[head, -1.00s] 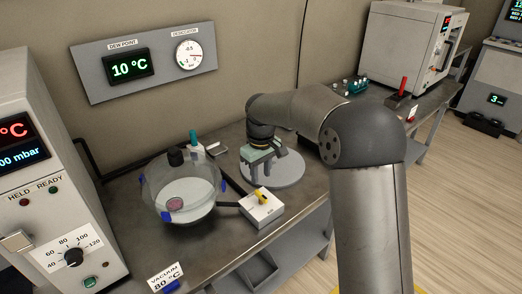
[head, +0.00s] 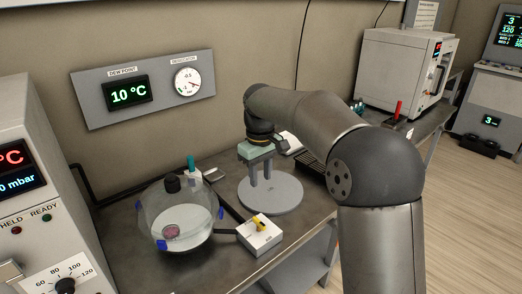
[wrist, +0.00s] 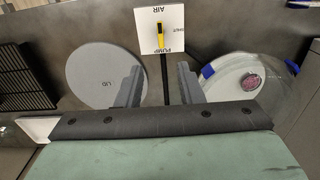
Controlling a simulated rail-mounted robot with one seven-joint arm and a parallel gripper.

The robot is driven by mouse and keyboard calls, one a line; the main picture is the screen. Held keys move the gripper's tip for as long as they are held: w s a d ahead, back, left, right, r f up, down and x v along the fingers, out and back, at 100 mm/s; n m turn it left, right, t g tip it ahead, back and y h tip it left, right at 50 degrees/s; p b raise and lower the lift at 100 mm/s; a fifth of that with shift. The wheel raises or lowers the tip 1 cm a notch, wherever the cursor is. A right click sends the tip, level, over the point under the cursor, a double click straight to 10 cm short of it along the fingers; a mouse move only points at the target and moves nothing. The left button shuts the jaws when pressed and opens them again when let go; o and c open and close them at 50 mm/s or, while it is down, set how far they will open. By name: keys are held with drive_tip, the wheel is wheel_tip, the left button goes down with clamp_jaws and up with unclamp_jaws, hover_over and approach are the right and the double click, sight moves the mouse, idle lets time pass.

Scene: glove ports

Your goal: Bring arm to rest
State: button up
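My gripper (head: 261,181) hangs fingers-down above the round grey lid disc (head: 283,202) on the bench. In the wrist view its two fingers (wrist: 160,75) are apart with nothing held between them. The same disc, marked LID (wrist: 95,75), lies flat to their left there. My arm reaches in from the right, bent at the elbow. The glass desiccator (head: 180,213) stands left of the disc, with a dark knob, blue clips and a pinkish item inside. It also shows in the wrist view (wrist: 225,75).
A white valve box (head: 260,236) with a yellow handle stands at the bench front. A wall panel (head: 200,105) shows 10 °C and a dial. A control cabinet (head: 50,230) is at left. A white instrument (head: 400,75) and a red-handled item (head: 397,110) are at back right.

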drive_tip(key=s+d+f+m, duration=0.2)
drive_tip(key=s+d, duration=0.3)
drive_tip(key=s, duration=0.5)
drive_tip(key=s+d+f+m, duration=0.3)
drive_tip(key=s+d, duration=0.2)
drive_tip(key=s, duration=0.6)
drive_tip(key=s+d+f+m, duration=0.3)
drive_tip(key=s+d, duration=0.3)
drive_tip(key=s, duration=0.4)
drive_tip(key=shift+s, duration=0.4)
